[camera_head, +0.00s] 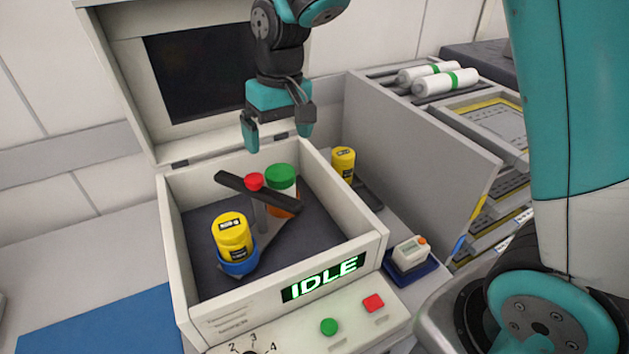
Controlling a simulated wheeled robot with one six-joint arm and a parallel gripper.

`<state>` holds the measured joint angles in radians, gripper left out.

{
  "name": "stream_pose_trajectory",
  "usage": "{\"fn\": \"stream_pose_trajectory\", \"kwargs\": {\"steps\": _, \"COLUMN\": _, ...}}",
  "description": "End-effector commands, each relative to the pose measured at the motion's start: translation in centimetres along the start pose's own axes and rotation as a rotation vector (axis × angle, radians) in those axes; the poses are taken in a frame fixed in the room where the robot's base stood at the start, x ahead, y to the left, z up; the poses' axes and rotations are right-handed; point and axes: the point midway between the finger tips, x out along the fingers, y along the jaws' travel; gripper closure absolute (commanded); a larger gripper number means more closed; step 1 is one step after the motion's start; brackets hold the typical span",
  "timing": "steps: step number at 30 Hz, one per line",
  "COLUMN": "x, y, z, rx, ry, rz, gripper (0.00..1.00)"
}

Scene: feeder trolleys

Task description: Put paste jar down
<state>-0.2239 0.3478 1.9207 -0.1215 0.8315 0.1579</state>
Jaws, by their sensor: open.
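A yellow paste jar (232,236) with a black-and-white label stands slightly tilted in a blue cup holder (240,266) inside the open white machine (180,272). A second yellow jar (343,162) stands outside the machine, to the right of its box. My gripper (279,132) is open and empty, above the back of the box. It is apart from both jars, with its fingers pointing down. The task line does not tell which yellow jar is meant.
A dark bar with a red knob (255,181) crosses the box's middle, beside a green-lidded orange container (281,184). The machine's lid (118,80) is raised behind. Its display (323,278) reads IDLE. A small device (410,254) sits right, near a grey panel (420,150).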

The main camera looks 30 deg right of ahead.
Motion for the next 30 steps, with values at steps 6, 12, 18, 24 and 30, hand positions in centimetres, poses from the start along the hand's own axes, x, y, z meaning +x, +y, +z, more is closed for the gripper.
{"fn": "stream_pose_trajectory", "kwargs": {"steps": 6, "x": -4.7, "y": -4.5, "z": 12.9, "rx": -0.268, "ry": 0.054, "rz": -0.152, "gripper": 0.01}}
{"fn": "stream_pose_trajectory", "kwargs": {"steps": 12, "x": -5.1, "y": -6.6, "z": 20.9, "rx": -0.421, "ry": 0.083, "rz": -0.244, "gripper": 0.01}}
{"fn": "stream_pose_trajectory", "kwargs": {"steps": 18, "x": -5.0, "y": -7.0, "z": 22.8, "rx": -0.457, "ry": 0.088, "rz": -0.267, "gripper": 0.01}}
{"fn": "stream_pose_trajectory", "kwargs": {"steps": 24, "x": -5.0, "y": -7.0, "z": 22.7, "rx": -0.456, "ry": 0.088, "rz": -0.266, "gripper": 0.01}}
{"fn": "stream_pose_trajectory", "kwargs": {"steps": 30, "x": -5.0, "y": -7.0, "z": 22.6, "rx": -0.455, "ry": 0.088, "rz": -0.265, "gripper": 0.01}}
